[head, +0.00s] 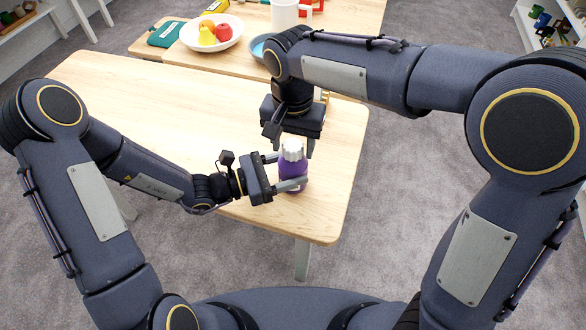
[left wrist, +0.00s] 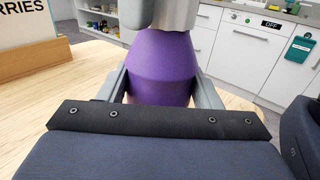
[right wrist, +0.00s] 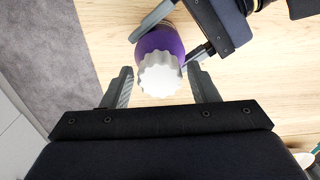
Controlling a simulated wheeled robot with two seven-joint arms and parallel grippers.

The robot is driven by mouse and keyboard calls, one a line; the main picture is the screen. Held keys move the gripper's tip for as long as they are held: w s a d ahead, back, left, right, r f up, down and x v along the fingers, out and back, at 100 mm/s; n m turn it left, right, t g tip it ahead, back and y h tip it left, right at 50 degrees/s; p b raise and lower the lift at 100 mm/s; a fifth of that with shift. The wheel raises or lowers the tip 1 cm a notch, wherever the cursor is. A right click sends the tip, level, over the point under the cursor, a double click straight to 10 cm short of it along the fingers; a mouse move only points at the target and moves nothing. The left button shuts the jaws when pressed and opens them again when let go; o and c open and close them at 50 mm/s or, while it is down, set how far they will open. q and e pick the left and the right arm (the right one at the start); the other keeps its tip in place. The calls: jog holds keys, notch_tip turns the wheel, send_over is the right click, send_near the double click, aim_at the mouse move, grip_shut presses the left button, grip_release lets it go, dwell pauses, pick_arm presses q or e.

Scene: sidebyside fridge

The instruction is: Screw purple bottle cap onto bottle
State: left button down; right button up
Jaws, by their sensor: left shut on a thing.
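The purple bottle (head: 292,172) stands upright near the right edge of the wooden table; its body also fills the middle of the left wrist view (left wrist: 162,62). A pale grey-white scalloped cap (head: 293,149) sits at the bottle's top, and the right wrist view shows this cap (right wrist: 160,74) from above. I cannot tell how tightly it sits. My left gripper (head: 281,172) is shut on the bottle's body from the left side. My right gripper (head: 291,143) points down over the bottle. Its fingers are open, one on each side of the cap, with gaps visible in the right wrist view (right wrist: 161,87).
The near table (head: 180,110) is mostly bare to the left. Behind it, a second table carries a white fruit bowl (head: 211,40), a blue bowl (head: 257,46) and a white pitcher (head: 285,14). A sign (left wrist: 25,22) stands at left in the left wrist view.

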jog(key=shift+o, duration=0.3)
jog(key=shift+r, duration=2.3)
jog(key=shift+c, duration=0.4)
jog(key=n, duration=0.3)
jog(key=r+n, duration=0.1)
jog(key=n, duration=0.1)
jog(key=shift+r+n, duration=0.2)
jog(key=shift+n, duration=0.2)
jog(key=n, duration=0.2)
jog(key=r+n, duration=0.1)
jog(key=shift+n, duration=0.4)
jog(key=n, duration=0.1)
jog(key=r+n, duration=0.1)
jog(key=n, duration=0.1)
jog(key=shift+n, duration=0.3)
